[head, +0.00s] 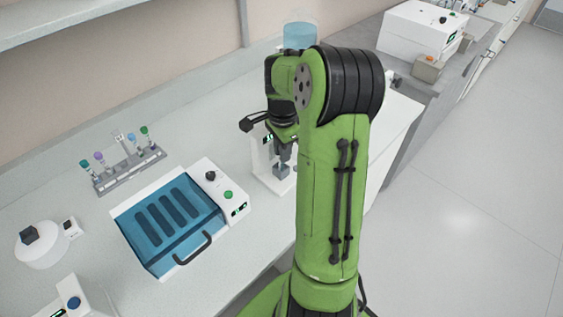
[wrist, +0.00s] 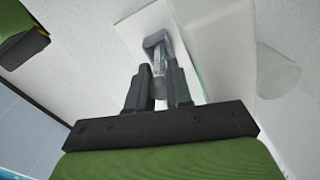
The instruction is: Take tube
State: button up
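My gripper (head: 283,152) points down at a white device (head: 262,172) on the bench, in front of the arm's upper link. In the wrist view my gripper (wrist: 160,76) has its two dark fingers apart, with a gap between them. A clear, narrow tube-like piece (wrist: 158,62) stands just beyond the fingertips, at a grey holder (wrist: 155,40) on the white device. Whether the fingers touch it cannot be told. Several tubes with green, purple and blue caps stand in a grey rack (head: 130,172) at the left in the head view.
A blue-lidded box with a handle (head: 172,222) lies between the rack and my arm. A round white device (head: 42,246) stands at far left. A white machine (head: 420,32) stands at the back right. The floor at right is clear.

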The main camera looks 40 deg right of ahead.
grip_shut()
notch_tip(320, 180, up, 10)
jog(key=shift+r+p, duration=0.1)
jog(key=shift+p, duration=0.95)
